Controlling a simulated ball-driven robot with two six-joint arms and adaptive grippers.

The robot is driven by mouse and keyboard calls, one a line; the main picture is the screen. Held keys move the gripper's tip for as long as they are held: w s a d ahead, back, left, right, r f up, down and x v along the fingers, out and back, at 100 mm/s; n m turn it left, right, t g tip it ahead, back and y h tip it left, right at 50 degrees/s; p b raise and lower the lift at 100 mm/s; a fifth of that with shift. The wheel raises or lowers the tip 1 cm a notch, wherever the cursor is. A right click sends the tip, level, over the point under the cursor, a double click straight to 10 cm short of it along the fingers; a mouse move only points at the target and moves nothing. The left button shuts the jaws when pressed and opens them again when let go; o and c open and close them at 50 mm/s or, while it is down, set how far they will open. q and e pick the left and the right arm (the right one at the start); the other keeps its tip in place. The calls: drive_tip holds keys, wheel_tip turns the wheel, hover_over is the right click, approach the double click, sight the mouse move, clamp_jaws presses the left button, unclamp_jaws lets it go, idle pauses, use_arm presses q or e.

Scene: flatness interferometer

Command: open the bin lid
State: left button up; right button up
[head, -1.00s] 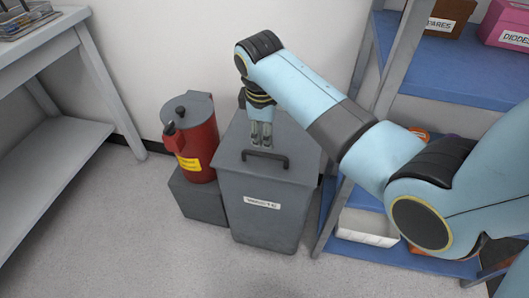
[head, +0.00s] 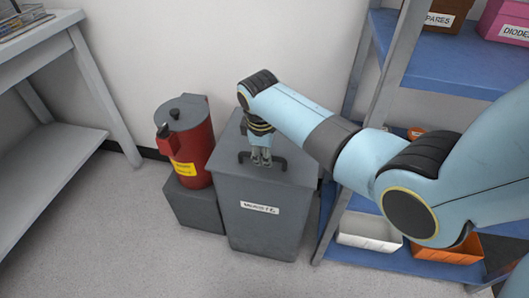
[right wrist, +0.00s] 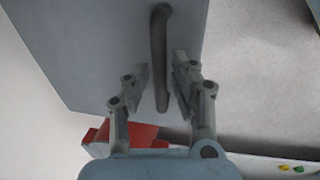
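The grey bin (head: 262,215) stands on the floor with a white label on its front. Its flat grey lid (head: 230,140) is closed and carries a dark bar handle (head: 281,163) near the front edge. My right gripper (head: 261,162) points down at the handle and hides its middle. In the right wrist view the handle (right wrist: 160,50) runs between the two fingers of the right gripper (right wrist: 160,80), with a gap on each side. That gripper is open. The lid (right wrist: 95,50) fills the upper left of that view. My left gripper is not in view.
A red can (head: 190,140) with a yellow label stands on a grey block (head: 195,206) close left of the bin. A blue shelf unit (head: 420,72) with boxes and trays stands close on the right. A grey bench (head: 80,95) is at left. The floor in front is clear.

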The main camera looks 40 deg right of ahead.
clamp_jaws()
